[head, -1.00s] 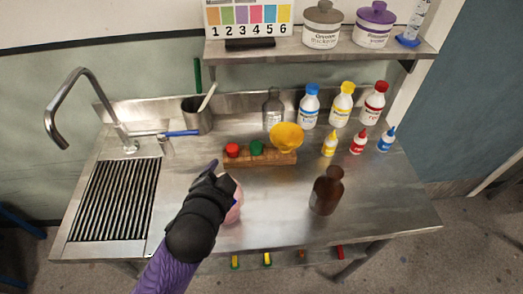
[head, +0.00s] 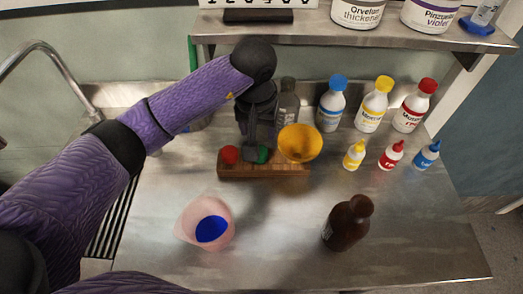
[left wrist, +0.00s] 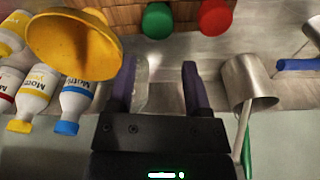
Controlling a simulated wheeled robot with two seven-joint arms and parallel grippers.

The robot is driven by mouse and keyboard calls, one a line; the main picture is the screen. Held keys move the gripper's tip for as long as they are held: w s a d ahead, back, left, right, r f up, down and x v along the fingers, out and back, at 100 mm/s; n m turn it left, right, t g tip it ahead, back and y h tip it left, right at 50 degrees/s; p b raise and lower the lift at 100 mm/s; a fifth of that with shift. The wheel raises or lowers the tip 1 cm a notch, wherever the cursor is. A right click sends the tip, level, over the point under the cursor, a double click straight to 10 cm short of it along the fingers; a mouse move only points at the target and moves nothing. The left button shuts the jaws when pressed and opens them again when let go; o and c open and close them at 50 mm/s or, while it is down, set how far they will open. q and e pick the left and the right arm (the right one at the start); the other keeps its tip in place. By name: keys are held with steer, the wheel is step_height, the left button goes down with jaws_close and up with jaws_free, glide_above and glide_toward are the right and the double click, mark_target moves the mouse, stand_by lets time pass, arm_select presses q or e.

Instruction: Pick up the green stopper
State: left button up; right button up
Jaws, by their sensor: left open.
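The green stopper (head: 263,154) sits on the wooden rack (head: 265,172), partly hidden behind my left gripper (head: 255,150) in the head view. A red stopper (head: 229,154) is to its left and a yellow funnel (head: 300,143) to its right. In the left wrist view my open, empty left gripper (left wrist: 159,66) points toward the rack. The green stopper (left wrist: 158,20) lies just beyond the fingertips, lined up with the gap between them, and the red stopper (left wrist: 215,17) is to its right. My right gripper is not in view.
A pink vessel with blue contents (head: 207,226) and a brown bottle (head: 347,224) stand in front of the rack. Capped white bottles (head: 369,112) and small dropper bottles (head: 391,156) are at the right. A metal cup (left wrist: 246,82) is near the left gripper. The front middle counter is clear.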

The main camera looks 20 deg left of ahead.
mark_target(263, 157)
arm_select(q)
steer(key=f, duration=0.6)
steer(key=shift+d+f+b, duration=0.15)
steer(key=shift+d+b, duration=0.05)
steer(key=shift+b, duration=0.15)
steer(key=shift+f, duration=0.3)
jaws_close()
